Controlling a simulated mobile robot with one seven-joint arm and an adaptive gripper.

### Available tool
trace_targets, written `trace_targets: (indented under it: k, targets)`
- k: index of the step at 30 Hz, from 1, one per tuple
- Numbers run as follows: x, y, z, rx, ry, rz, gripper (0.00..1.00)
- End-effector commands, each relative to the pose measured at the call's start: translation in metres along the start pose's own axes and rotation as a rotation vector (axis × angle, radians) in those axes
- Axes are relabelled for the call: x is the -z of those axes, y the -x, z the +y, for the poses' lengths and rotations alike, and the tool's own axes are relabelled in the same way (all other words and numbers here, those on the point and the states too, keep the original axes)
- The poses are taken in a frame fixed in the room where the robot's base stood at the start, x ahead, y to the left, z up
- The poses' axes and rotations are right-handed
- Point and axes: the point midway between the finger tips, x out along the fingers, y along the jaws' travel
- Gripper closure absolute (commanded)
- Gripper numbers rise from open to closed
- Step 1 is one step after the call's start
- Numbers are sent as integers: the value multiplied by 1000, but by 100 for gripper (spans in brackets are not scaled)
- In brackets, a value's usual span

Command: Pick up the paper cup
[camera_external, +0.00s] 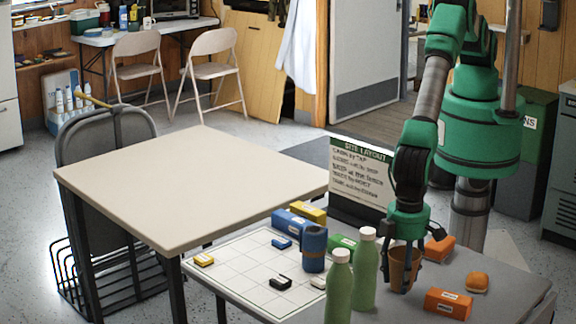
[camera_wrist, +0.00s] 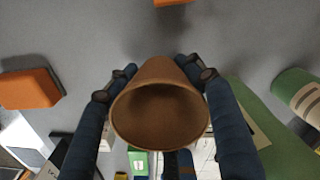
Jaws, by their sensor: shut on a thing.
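The brown paper cup (camera_external: 404,266) is at the right-hand table, upright, with my gripper (camera_external: 403,276) over it. In the wrist view the cup (camera_wrist: 160,118) is between my two fingers, its open mouth towards the camera and empty inside. My gripper (camera_wrist: 159,72) is shut on the cup's sides, one finger on each side. The fingers hide part of the cup in the external view. I cannot tell whether its base touches the grey tabletop.
Two green bottles (camera_external: 364,270) stand just left of the cup. Orange boxes (camera_external: 447,303) and an orange block (camera_external: 477,281) lie to its right. The beige table (camera_external: 200,180) is clear.

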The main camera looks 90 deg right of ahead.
Motion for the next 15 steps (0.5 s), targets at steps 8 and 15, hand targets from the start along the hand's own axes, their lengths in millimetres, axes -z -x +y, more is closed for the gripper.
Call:
trace_targets:
  k: [8, 15]
  targets:
    - [0, 38, -1, 3, 0, 1, 57]
    - [0, 72, -1, 3, 0, 1, 57]
